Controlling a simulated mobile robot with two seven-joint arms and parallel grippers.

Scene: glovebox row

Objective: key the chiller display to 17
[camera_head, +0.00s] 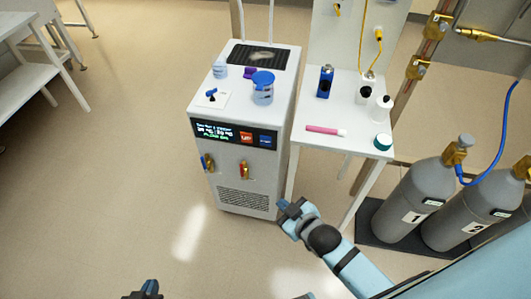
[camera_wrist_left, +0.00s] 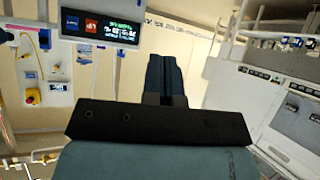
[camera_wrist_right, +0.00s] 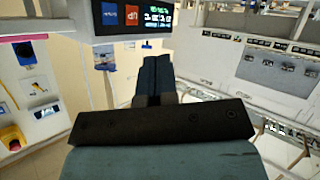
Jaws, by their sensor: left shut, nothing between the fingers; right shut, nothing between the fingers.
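The chiller (camera_head: 245,190) is a white cabinet with a dark display panel (camera_head: 235,133) on its upper front. The panel shows small lit text too small to read surely, with an orange-red UP button (camera_head: 246,138) and a blue button (camera_head: 265,140) to its right. The panel also appears in the left wrist view (camera_wrist_left: 100,27) and the right wrist view (camera_wrist_right: 130,17), turned over. My right gripper (camera_head: 284,206) is shut and empty, below and right of the panel, apart from the chiller. My left gripper (camera_head: 150,287) is shut and empty at the bottom edge, far from the panel.
Red-handled (camera_head: 243,170) and blue-handled (camera_head: 207,163) valves sit below the panel. A blue-lidded jar (camera_head: 263,87) stands on the chiller. A white side table (camera_head: 345,139) with bottles stands to its right, then grey gas cylinders (camera_head: 415,198). Floor left of the chiller is clear.

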